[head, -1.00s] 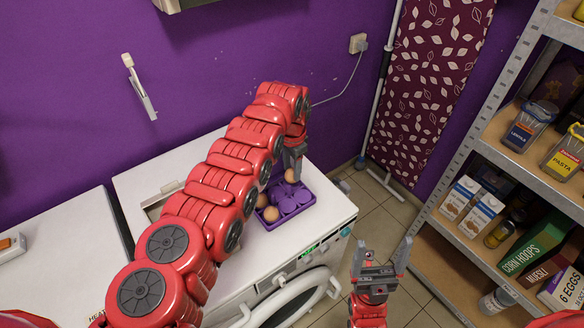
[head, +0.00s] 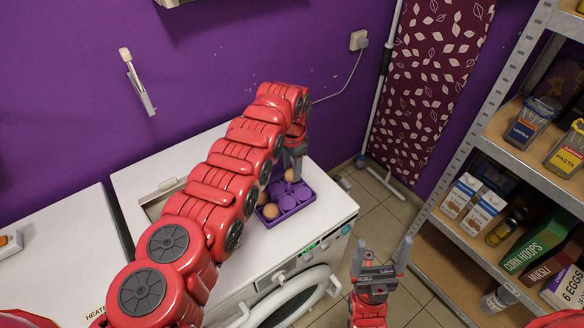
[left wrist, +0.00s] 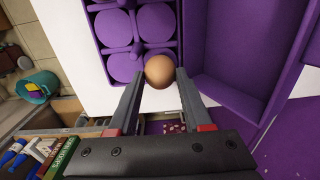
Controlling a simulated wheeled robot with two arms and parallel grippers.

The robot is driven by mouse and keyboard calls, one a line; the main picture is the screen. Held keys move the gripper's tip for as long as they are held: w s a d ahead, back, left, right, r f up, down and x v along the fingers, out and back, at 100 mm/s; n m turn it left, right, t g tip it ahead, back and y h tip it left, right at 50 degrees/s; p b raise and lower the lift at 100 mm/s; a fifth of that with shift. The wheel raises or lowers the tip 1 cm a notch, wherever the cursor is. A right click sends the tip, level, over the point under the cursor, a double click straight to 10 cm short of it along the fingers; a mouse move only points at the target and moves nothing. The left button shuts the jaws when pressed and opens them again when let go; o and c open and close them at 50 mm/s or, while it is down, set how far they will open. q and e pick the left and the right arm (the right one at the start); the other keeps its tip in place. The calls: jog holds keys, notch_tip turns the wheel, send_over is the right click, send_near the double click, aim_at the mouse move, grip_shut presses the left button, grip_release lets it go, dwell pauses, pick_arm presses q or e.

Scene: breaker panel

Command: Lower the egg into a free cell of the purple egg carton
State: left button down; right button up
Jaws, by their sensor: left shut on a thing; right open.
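The purple egg carton (head: 308,204) stands open on top of the white washing machine. Brown eggs (head: 270,211) sit in cells on its left side, partly behind my left arm. Several empty round cells (left wrist: 122,66) show in the left wrist view. My left gripper (head: 294,166) points down over the carton's back part. It is shut on a brown egg (left wrist: 160,71), held between its fingertips at the edge of the cells. I cannot tell whether this egg touches the carton. My right gripper (head: 382,250) is open and empty, in front of the machine to the right.
The carton's lid (left wrist: 237,50) lies open beside the cells in the left wrist view. A shelf (head: 480,150) with jars and boxes stands at the right. Purple wall is behind the machine. Tiled floor (head: 375,210) lies between machine and shelf.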

pick_arm(q)
jog(key=shift+f+b, duration=0.95)
jog(key=shift+f, duration=0.1)
dwell(0.5)
jog(key=shift+c, duration=1.3)
grip_release()
